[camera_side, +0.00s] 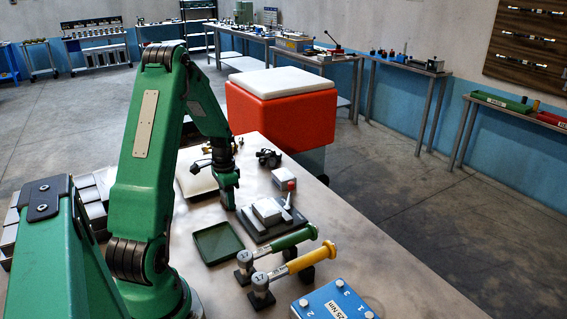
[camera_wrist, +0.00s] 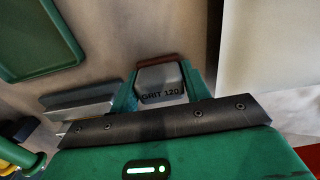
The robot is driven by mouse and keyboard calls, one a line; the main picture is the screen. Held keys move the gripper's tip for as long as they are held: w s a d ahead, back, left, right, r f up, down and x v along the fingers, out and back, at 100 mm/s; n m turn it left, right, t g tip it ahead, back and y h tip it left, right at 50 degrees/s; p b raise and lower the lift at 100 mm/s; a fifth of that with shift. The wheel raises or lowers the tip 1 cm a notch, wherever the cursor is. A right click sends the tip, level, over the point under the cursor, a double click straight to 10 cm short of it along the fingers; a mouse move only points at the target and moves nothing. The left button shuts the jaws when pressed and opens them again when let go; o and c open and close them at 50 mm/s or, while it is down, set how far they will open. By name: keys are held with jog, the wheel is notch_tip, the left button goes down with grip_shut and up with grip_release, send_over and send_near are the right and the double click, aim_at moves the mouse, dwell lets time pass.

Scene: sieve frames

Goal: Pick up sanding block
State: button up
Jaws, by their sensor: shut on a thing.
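The sanding block (camera_wrist: 160,80) is a grey block marked "GRIT 120" with a reddish-brown far edge. In the wrist view it sits between the two green fingers of my gripper (camera_wrist: 159,88), which is shut on it. In the side view my gripper (camera_side: 229,202) points down over the bench, left of a dark stand with a pale grey block (camera_side: 267,211). I cannot make out the sanding block there. I cannot tell whether it touches the bench.
A green tray (camera_side: 217,243) lies in front of my gripper. Green-handled (camera_side: 292,239) and yellow-handled (camera_side: 310,258) tools rest on supports at the right, near a blue box (camera_side: 335,303). A small pale block (camera_side: 284,177) and dark fittings (camera_side: 268,158) lie behind. An orange bin (camera_side: 282,112) stands beyond the bench.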

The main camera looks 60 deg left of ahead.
jog(key=shift+r, duration=0.8)
jog(key=r, duration=0.1)
jog(key=d+r, duration=0.1)
jog(key=r, duration=0.1)
jog(key=shift+w, duration=0.2)
jog(key=w+d+r, duration=0.3)
jog(key=d+r, duration=0.3)
jog(key=d, duration=0.4)
jog(key=shift+w+r, duration=0.15)
jog(key=shift+r, duration=0.05)
jog(key=shift+o, duration=1.1)
jog(key=shift+c, duration=0.4)
jog(key=shift+d, duration=0.1)
